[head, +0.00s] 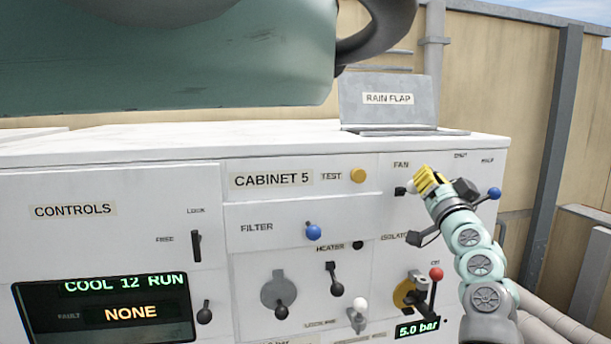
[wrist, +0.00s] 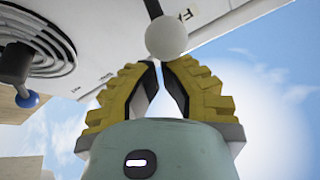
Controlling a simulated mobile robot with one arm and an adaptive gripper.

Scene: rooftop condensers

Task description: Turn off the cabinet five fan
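Cabinet five (head: 360,205) is a white panel with a "CABINET 5" label (head: 271,179). At its upper right, under the "FAN" label (head: 401,164), is a black lever base (head: 400,190) with a white ball knob (head: 411,187), partly hidden by my gripper. My gripper (head: 424,182), with yellow fingers, is at this knob. In the wrist view the white ball (wrist: 166,37) is right at my fingertips (wrist: 160,65), on a dark stem. The fingertips are almost together, with the ball beyond them rather than between them. I cannot tell whether they touch it.
A blue ball handle (head: 494,193) sticks out right of my gripper. Below are a red-knobbed isolator lever (head: 435,274), a white-knobbed lever (head: 360,305) and a heater lever (head: 336,289). A display (head: 105,312) reads "COOL 12 RUN". The rain flap (head: 388,100) stands on top.

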